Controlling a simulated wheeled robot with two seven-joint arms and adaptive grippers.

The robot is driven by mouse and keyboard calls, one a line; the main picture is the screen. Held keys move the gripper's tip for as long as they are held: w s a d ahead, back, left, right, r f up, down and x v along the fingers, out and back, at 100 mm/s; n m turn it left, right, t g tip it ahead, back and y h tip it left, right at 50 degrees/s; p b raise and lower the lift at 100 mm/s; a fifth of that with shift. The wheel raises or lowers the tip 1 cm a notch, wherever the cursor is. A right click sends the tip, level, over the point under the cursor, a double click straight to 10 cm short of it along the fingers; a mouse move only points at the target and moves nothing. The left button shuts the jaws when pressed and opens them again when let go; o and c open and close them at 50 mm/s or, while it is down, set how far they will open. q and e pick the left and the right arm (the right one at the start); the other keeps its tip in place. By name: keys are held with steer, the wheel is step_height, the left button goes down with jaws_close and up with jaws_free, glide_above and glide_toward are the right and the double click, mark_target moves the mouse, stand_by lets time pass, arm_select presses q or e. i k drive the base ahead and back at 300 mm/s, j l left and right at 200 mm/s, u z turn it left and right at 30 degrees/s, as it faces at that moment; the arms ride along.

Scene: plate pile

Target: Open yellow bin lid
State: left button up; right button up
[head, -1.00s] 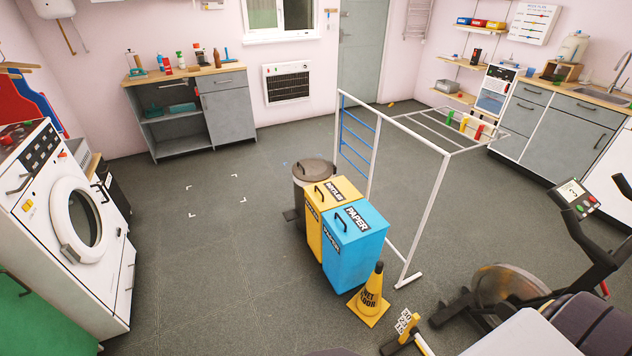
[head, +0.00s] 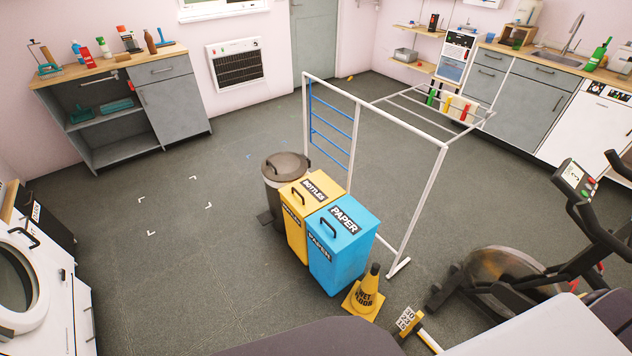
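The yellow bin (head: 294,236) stands on the floor near the middle of the head view, between a grey round bin and a blue bin. Its yellow lid (head: 322,184) is shut and bears a dark handle (head: 300,195) and a label reading "BOTTLES". The blue bin (head: 335,262) in front hides part of its body. Neither of my grippers is in view.
The grey round bin (head: 271,192) stands behind the yellow one. A white drying rack (head: 430,190) stands close on the right. A wet floor cone (head: 366,294) and an exercise bike (head: 540,245) are in front and right. The floor (head: 160,260) on the left is clear.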

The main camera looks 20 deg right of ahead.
mark_target(312, 192)
steer(key=i+z, duration=0.25)
steer(key=z, duration=0.2)
steer(key=i+j+z, duration=0.2)
steer(key=z, duration=0.25)
steer(key=i+j+z, duration=0.2)
steer(key=z, duration=0.15)
steer(key=i+j+z, duration=0.35)
